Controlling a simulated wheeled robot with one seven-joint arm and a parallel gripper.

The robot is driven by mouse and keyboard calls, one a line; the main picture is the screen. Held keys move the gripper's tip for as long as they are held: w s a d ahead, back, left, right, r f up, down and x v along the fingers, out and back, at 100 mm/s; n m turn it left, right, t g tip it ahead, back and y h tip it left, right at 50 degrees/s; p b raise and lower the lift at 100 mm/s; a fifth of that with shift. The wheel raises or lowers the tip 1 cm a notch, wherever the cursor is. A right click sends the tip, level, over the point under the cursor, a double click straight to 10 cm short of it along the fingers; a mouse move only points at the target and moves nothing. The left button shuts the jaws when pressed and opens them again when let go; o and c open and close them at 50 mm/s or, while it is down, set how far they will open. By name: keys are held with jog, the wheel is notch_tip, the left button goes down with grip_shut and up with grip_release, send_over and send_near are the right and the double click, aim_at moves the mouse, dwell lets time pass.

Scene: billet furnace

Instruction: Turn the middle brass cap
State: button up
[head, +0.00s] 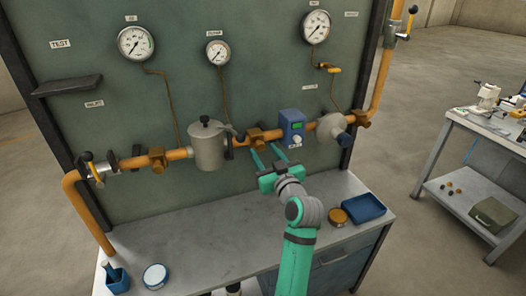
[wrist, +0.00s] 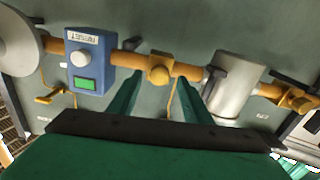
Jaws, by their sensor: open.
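The middle brass cap (head: 256,135) sits on the orange pipe between the grey canister and the blue box. In the wrist view the same brass cap (wrist: 159,70) shows ahead of my gripper, between the two green fingers. My gripper (head: 263,149) is open and empty, its fingers pointing at the pipe. In the wrist view my gripper (wrist: 168,88) has one finger on each side of the cap's line. I cannot tell whether the fingertips touch anything. Similar brass fittings stand at the left (head: 157,160) and right (head: 362,118) of the pipe.
The grey canister (head: 207,148) with a black knob and side handle is close to the left finger. The blue box (head: 292,128) is close on the right. Below, the bench top (head: 215,225) has a blue tray (head: 363,209) and round tins.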

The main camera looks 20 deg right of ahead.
jog(key=shift+w, duration=0.8)
jog(key=shift+c, duration=0.4)
jog(key=c, duration=1)
